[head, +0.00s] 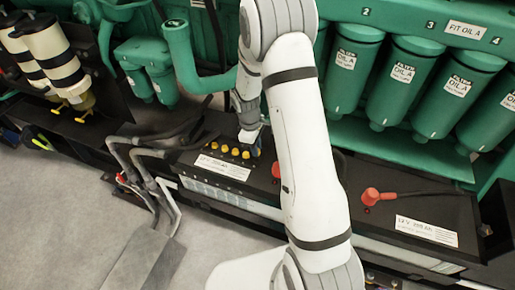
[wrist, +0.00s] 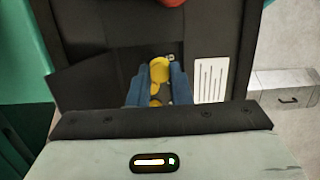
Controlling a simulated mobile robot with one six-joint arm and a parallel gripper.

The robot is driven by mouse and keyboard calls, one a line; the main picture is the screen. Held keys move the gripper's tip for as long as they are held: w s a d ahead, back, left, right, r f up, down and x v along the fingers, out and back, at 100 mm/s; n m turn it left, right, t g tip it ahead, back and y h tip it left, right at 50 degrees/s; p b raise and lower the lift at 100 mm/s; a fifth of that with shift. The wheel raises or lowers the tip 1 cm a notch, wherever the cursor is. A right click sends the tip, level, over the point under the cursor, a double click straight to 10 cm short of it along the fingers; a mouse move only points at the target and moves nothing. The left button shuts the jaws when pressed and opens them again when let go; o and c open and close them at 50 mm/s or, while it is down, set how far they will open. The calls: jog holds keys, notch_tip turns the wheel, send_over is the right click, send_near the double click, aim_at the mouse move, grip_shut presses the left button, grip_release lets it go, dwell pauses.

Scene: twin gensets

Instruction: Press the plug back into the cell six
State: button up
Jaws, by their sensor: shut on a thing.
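The battery (head: 187,160) is a black case with a white label on top and a row of yellow cell plugs (head: 234,152). My gripper (head: 250,138) is low over the right end of that row, partly hidden by my own arm. In the wrist view its blue fingers are shut on a yellow plug (wrist: 159,70). Other yellow plugs show lower down between the fingers. The held plug covers what is under it, so I cannot tell whether it is in a cell opening or just above one.
A second battery with a red terminal cap (head: 371,195) stands at the right. Grey cables (head: 140,150) run down at the left. A green pipe (head: 185,55) and green oil filters (head: 355,65) hang behind and above. The grey floor (head: 60,215) is open at front left.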

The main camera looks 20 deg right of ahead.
aim_at(258, 159)
jog(key=shift+w+d+p, duration=0.25)
jog(key=shift+w+p, duration=0.3)
jog(key=shift+w, duration=0.2)
jog(key=shift+w+f, duration=0.25)
jog(key=shift+f, duration=0.05)
jog(key=shift+f+b, duration=1.8)
jog(key=shift+f, duration=0.9)
jog(key=shift+f, duration=0.15)
jog(key=o, duration=0.8)
jog(key=shift+r+p, duration=1.45)
jog(key=shift+r, duration=1.15)
